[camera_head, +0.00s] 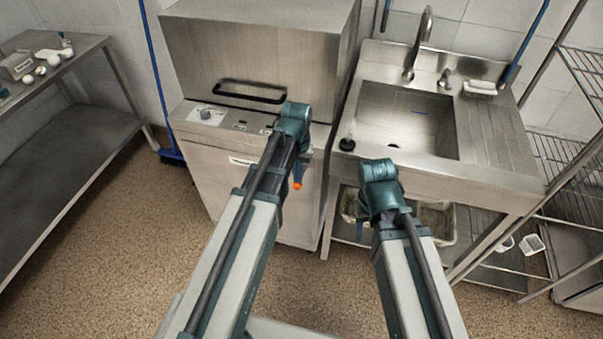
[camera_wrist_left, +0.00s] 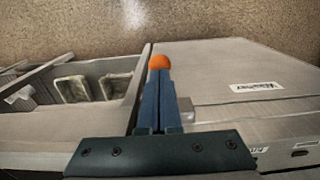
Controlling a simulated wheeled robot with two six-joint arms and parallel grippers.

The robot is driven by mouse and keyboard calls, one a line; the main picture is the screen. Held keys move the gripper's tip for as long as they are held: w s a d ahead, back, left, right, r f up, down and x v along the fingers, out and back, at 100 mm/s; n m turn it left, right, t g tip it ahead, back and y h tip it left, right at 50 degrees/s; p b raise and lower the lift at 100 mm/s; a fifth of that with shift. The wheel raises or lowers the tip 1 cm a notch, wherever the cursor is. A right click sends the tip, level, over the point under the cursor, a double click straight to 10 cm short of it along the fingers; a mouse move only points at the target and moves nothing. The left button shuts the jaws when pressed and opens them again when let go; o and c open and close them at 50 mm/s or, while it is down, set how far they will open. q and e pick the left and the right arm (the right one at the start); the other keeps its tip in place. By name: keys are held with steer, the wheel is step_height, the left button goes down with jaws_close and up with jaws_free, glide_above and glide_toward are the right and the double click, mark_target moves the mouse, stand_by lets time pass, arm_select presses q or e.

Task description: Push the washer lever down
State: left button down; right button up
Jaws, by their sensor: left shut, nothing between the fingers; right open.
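The washer (camera_head: 265,55) is a steel machine at the upper middle of the head view, with a black bar handle, the lever (camera_head: 250,97), across the front of its hood. The hood sits low, just above the control panel. My left gripper (camera_head: 298,184) is shut and empty, its blue fingers ending in an orange tip. It points down in front of the washer, below and right of the lever and apart from it. The left wrist view shows the shut fingers (camera_wrist_left: 159,95) over the washer's labelled front (camera_wrist_left: 257,87). My right gripper (camera_head: 362,228) is mostly hidden behind its wrist.
A sink unit (camera_head: 490,130) with a tap stands right of the washer, with containers on its lower shelf. A wire rack (camera_head: 570,150) is at the far right. A steel table (camera_head: 60,85) with small objects is at the left.

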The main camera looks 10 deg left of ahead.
arm_select(q)
steer(key=shift+f+b, duration=2)
steer(key=shift+f, duration=0.15)
steer(key=shift+r, duration=0.15)
step_height(320, 180, up, 12)
steer(key=p, duration=1.2)
steer(key=s+d+m+y, duration=0.1)
steer(key=s+d+m, duration=0.2)
steer(key=s+d, duration=0.7)
steer(key=s, duration=0.4)
steer(key=shift+d, duration=0.25)
